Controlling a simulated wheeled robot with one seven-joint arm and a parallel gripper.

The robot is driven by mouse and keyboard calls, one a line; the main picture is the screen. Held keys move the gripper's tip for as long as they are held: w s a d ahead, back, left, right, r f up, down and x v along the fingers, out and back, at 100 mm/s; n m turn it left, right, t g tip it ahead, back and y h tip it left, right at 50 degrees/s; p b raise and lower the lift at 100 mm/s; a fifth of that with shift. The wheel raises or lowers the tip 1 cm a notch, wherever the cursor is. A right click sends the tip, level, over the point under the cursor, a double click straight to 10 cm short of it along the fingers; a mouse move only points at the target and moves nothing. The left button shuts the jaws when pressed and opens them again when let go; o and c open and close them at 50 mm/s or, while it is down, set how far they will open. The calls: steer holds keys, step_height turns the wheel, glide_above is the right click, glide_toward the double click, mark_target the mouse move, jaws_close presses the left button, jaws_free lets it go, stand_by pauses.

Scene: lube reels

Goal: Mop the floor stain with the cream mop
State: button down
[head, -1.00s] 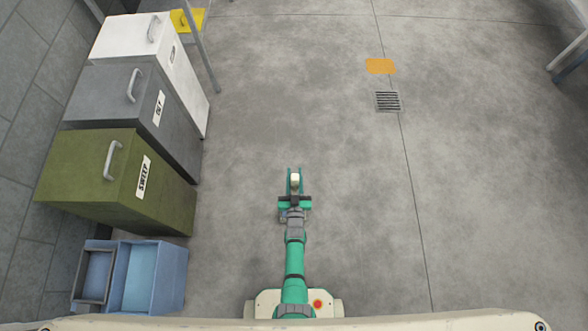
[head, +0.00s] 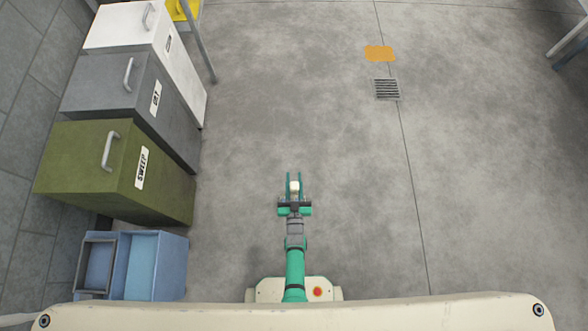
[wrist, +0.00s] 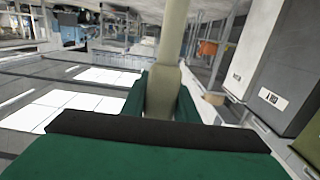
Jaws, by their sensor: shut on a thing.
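My gripper (head: 294,186) is in the lower middle of the head view, out in front of my base over bare floor. It is shut on the cream mop (head: 295,187), whose pale handle end shows between the green fingers. In the wrist view, the cream handle (wrist: 173,28) runs up from between the fingers. The mop's head is hidden in both views. The floor has faint darker mottling, and I cannot pick out a clear stain. A flat orange patch (head: 380,53) lies on the floor at the upper right, and I cannot tell whether it is a stain.
A dark floor drain (head: 386,89) lies just below the orange patch. Along the left wall stand a green bin (head: 165,195) marked SWEEP, a grey bin (head: 100,90), a white bin (head: 185,80) and a blue bucket (head: 170,265). The middle floor is clear.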

steer(key=shift+g, duration=0.4)
steer(key=shift+s+f, duration=0.15)
steer(key=shift+s, duration=0.9)
steer(key=shift+s+f, duration=0.2)
steer(key=shift+s, duration=0.9)
steer(key=shift+s+f, duration=0.15)
steer(key=shift+s, duration=0.9)
glide_toward(294, 194)
steer(key=w, duration=0.1)
steer(key=w+f, duration=0.1)
steer(key=w+a, duration=0.1)
steer(key=shift+f+g, duration=0.3)
steer(key=shift+g, duration=0.1)
steer(key=shift+s, duration=0.15)
steer(key=shift+s, duration=2)
steer(key=w+g, duration=0.2)
steer(key=w, duration=0.6)
steer(key=shift+d+f+g, duration=0.25)
steer(key=shift+f+g, duration=0.05)
steer(key=shift+g, duration=0.1)
